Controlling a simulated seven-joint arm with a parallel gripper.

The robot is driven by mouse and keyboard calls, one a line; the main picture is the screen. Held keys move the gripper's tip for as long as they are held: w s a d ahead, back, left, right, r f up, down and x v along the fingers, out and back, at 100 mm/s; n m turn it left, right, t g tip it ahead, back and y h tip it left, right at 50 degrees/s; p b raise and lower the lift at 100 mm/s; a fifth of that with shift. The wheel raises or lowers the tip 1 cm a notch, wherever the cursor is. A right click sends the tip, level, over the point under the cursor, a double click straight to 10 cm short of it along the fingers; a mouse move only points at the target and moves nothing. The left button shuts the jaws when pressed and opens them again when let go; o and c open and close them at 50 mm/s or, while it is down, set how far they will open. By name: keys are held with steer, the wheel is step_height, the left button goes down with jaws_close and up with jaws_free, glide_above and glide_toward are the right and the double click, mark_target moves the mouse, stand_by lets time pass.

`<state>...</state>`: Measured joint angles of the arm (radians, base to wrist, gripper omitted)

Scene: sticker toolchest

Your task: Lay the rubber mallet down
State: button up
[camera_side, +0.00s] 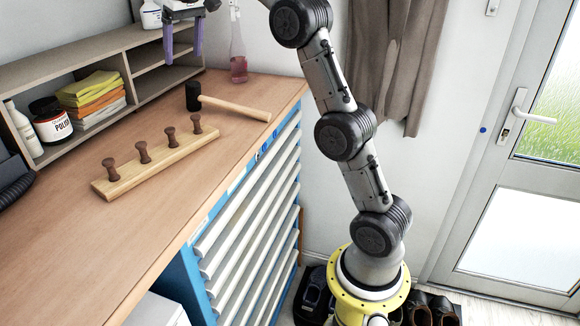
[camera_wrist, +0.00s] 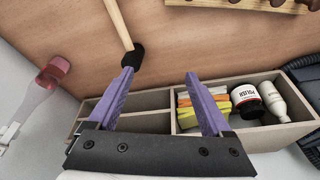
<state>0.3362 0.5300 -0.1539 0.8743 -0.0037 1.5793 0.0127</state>
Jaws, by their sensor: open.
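The rubber mallet has a black head (camera_side: 193,96) and a pale wooden handle (camera_side: 236,107). It lies on the wooden top of the blue tool chest, behind the peg rack, with the handle pointing right toward the front edge. In the wrist view its head (camera_wrist: 133,56) shows beyond the left finger's tip, the handle running up out of frame. My gripper (camera_side: 183,52) has purple fingers and is open and empty, raised above the worktop near the shelf. In the wrist view my gripper (camera_wrist: 160,76) has nothing between its fingers.
A peg rack (camera_side: 160,165) with several brown pegs lies in front of the mallet. A wooden shelf (camera_side: 125,42) at the back holds folded cloths (camera_side: 92,88) and a polish jar (camera_side: 54,124). The near worktop is clear.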

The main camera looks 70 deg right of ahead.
steer(key=s+a+r+n, duration=0.1)
steer(key=s+a, duration=0.7)
steer(key=s, duration=0.1)
steer(key=s+a+f+n, duration=0.1)
steer(key=s+a+f, duration=0.2)
steer(key=s+f, duration=0.2)
steer(key=s+a+f+n+t, duration=0.1)
steer(key=s+a+f, duration=0.2)
steer(key=s+f, duration=0.3)
steer(key=s+a+f+n+t+y, duration=0.1)
steer(key=s+a+f, duration=0.2)
steer(key=s, duration=1)
step_height(320, 180, down, 3)
steer(key=shift+a+r, duration=0.1)
steer(key=shift+a, duration=0.05)
